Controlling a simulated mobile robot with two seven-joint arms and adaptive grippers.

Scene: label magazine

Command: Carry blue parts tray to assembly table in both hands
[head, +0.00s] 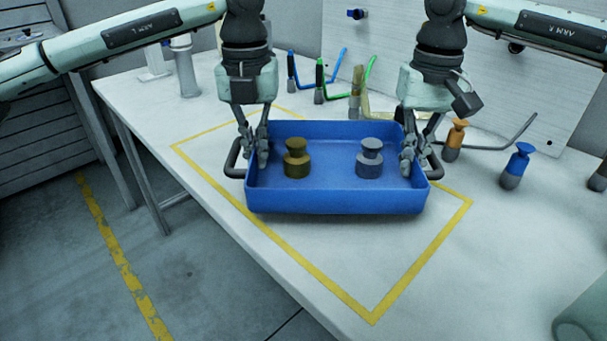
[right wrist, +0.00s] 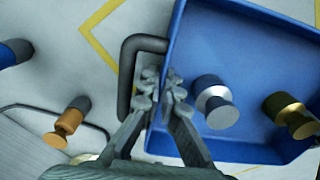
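The blue parts tray (head: 335,201) is level over a white table (head: 215,212), within a yellow outline; I cannot tell whether it touches the top. A brass-coloured weight-like part (head: 297,160) and a grey one (head: 369,160) stand upright inside it. My left gripper (head: 255,150) is shut on the tray's left wall beside the black handle. My right gripper (head: 415,155) is shut on the right wall. In the right wrist view, the right fingers (right wrist: 161,92) straddle that wall, one between wall and handle (right wrist: 128,75), one inside the tray (right wrist: 225,62).
An orange-topped part (head: 454,140) and a blue-topped part (head: 516,167) stand right of the tray. Blue and green bent tools (head: 320,80) stand behind it, before a white panel (head: 560,85). The table front is clear; floor (head: 110,270) lies left.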

